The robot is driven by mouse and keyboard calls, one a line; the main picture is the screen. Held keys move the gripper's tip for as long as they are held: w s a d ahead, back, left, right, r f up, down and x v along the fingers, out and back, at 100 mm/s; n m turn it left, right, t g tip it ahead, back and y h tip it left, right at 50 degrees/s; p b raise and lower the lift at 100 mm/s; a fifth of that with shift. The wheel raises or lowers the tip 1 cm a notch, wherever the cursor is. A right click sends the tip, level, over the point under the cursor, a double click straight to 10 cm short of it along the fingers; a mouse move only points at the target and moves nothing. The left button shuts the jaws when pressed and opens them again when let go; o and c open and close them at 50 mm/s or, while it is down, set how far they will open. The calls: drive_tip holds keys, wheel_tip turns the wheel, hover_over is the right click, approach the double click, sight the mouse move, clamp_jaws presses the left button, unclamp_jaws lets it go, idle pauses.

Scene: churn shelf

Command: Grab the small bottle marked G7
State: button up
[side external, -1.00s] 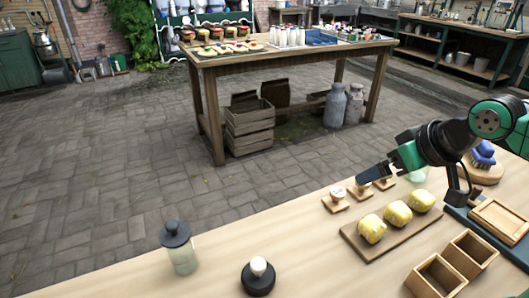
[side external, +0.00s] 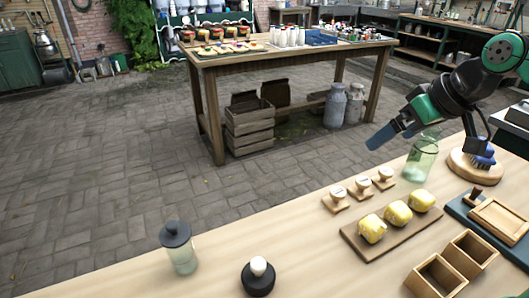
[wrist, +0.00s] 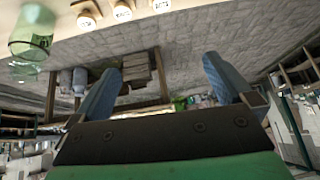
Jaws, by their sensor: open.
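Several small white bottles (side external: 289,37) stand in a group on the far wooden table; their markings are too small to read, so I cannot tell which is G7. My gripper (side external: 374,140) is raised above the far edge of the near bench, beyond the wooden stamps, and points left toward the far table. It is well short of the bottles. In the wrist view my gripper (wrist: 162,85) shows two blue fingers spread wide with nothing between them. The bottles cannot be made out in the wrist view.
The near bench holds three wooden stamps (side external: 362,186), yellow butter pieces on a board (side external: 350,235), a green glass jar (side external: 422,158), a lidded jar (side external: 178,248) and wooden boxes (side external: 437,277). The far table (side external: 215,66) also carries a blue crate (side external: 318,38). Paved floor separates them.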

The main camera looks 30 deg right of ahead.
drive_tip(key=w+d+n+t+y, duration=0.1)
drive_tip(key=w+d+t+y, duration=0.2)
drive_tip(key=d, duration=0.9)
drive_tip(key=n+t, duration=0.3)
approach(424, 132)
drive_tip(key=w+r, duration=0.4)
drive_tip(key=r, duration=0.1)
drive_tip(key=shift+y, duration=0.4)
wheel_tip(424, 132, down, 8)
drive_tip(key=shift+w+a+f, duration=0.1)
drive_tip(key=shift+a, duration=0.05)
drive_tip(key=shift+w+a+f, duration=0.1)
drive_tip(key=shift+w+f, duration=0.1)
drive_tip(key=shift+w, duration=0.05)
drive_tip(key=x, duration=0.5)
clamp_jaws()
